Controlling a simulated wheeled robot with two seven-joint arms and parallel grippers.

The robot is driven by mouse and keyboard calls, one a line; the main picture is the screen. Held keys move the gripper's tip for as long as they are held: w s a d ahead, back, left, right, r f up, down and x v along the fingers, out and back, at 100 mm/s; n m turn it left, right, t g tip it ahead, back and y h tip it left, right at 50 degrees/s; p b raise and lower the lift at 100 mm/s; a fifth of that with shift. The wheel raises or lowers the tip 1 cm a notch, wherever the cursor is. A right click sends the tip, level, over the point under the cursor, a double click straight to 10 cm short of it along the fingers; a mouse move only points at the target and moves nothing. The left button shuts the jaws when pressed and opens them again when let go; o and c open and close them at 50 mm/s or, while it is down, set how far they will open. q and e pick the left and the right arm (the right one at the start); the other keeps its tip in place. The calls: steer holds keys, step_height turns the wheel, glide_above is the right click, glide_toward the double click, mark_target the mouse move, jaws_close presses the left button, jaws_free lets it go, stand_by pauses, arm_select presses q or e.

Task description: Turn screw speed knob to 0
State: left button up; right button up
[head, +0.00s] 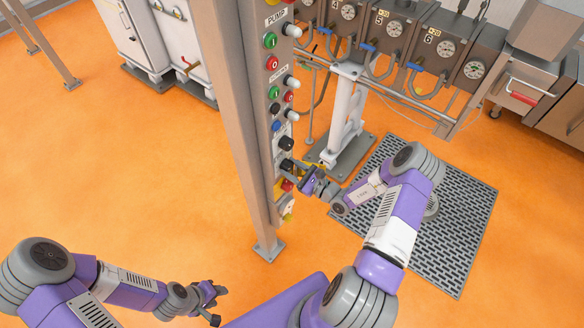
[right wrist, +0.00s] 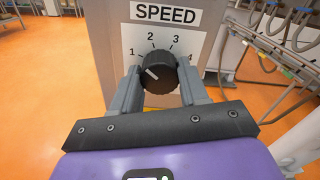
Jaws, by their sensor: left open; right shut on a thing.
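The screw speed knob (right wrist: 158,73) is a round black dial under a white SPEED label (right wrist: 166,13) in the right wrist view. The figures 1, 2, 3 and 4 show around it; the 0 is not visible. The knob's white pointer line slants to the upper left, roughly toward the 1. My right gripper (right wrist: 158,88) is shut on the knob, one finger on each side. In the head view my right gripper (head: 297,170) is at the lower part of the control panel (head: 264,130). My left gripper (head: 214,299) is open and empty at the lower left, far from the panel.
Above, the panel carries several coloured buttons and switches, such as a red button (head: 272,63). A steel post (head: 222,100) stands beside the panel. A white pedestal (head: 345,115) and a floor grate (head: 455,215) are to the right.

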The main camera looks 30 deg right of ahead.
steer(key=n, duration=0.3)
steer(key=shift+n, duration=0.4)
steer(key=n, duration=0.2)
steer(key=shift+n, duration=0.3)
steer(key=n+b, duration=0.1)
steer(key=n, duration=0.5)
steer(key=shift+b, duration=0.4)
steer(key=o, duration=1.1)
steer(key=shift+c, duration=0.2)
steer(key=shift+s, duration=0.1)
